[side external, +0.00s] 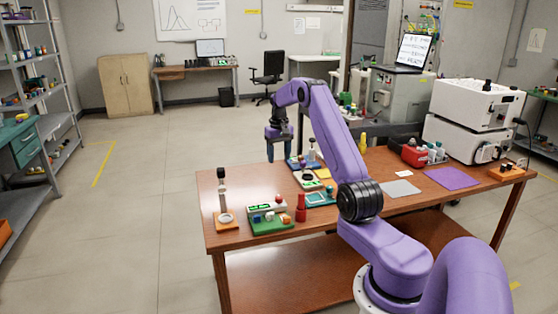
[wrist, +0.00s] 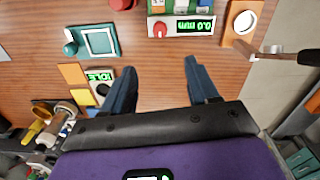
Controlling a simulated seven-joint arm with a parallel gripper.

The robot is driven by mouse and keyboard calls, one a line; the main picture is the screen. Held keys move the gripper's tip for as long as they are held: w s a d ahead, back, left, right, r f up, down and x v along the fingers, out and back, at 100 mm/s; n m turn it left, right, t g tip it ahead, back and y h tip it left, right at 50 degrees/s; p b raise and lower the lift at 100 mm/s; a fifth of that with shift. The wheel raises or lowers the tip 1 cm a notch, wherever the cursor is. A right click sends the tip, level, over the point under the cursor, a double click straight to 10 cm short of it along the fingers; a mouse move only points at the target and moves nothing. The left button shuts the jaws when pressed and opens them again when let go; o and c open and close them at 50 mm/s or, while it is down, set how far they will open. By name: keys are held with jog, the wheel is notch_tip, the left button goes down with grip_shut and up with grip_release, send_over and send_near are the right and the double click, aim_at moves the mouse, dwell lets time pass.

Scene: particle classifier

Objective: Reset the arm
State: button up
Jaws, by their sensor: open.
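My gripper (side external: 279,146) hangs over the far edge of the wooden table (side external: 350,220), pointing down, with nothing between its fingers. In the wrist view its two dark blue fingers (wrist: 162,85) are spread apart above bare wood. My purple arm reaches from the lower right of the side view and bends down at the wrist. How high the fingertips are above the table is hard to tell.
A green device with a display (side external: 268,216), a red bottle (side external: 301,207), an orange-based stand (side external: 226,216) and a teal-framed plate (side external: 320,197) stand on the table's left part. A grey mat (side external: 400,188), purple mat (side external: 452,178) and white machine (side external: 475,107) are on the right.

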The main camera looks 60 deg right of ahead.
dwell(0.3)
jog(key=w+a+r+n, duration=0.2)
jog(key=a+r+n, duration=0.1)
jog(key=a, duration=1)
jog(key=w+a+r+n, duration=0.2)
jog(key=a+r+n, duration=0.1)
jog(key=a, duration=1)
jog(key=s+a+r+n, duration=0.25)
jog(key=s+a, duration=0.25)
jog(key=a, duration=0.5)
jog(key=s+a+n, duration=0.6)
jog(key=s+a, duration=0.5)
jog(key=s, duration=0.2)
jog(key=s+f+n, duration=0.2)
jog(key=s+n, duration=0.3)
jog(key=s, duration=1.2)
jog(key=shift+s+d, duration=0.15)
jog(key=shift+n, duration=0.25)
